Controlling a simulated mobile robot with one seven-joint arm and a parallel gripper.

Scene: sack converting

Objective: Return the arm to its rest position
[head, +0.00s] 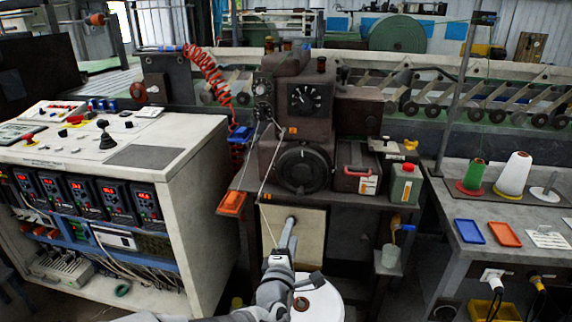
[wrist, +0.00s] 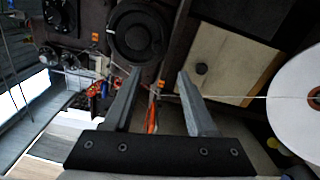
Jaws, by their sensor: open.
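My gripper (head: 285,238) is at the end of my arm, which reaches up from the bottom middle of the head view. It is in front of the cream panel (head: 305,240) below the dark machine (head: 303,168). In the wrist view my gripper (wrist: 159,73) shows two grey fingers spread apart with nothing held between them. I cannot tell the exact distance to the panel.
A white round reel (head: 322,302) stands close right of my arm. It also shows in the wrist view (wrist: 290,75). A thin thread runs near the fingers. A control cabinet (head: 190,205) is on the left. A table (head: 460,195) with thread cones is on the right.

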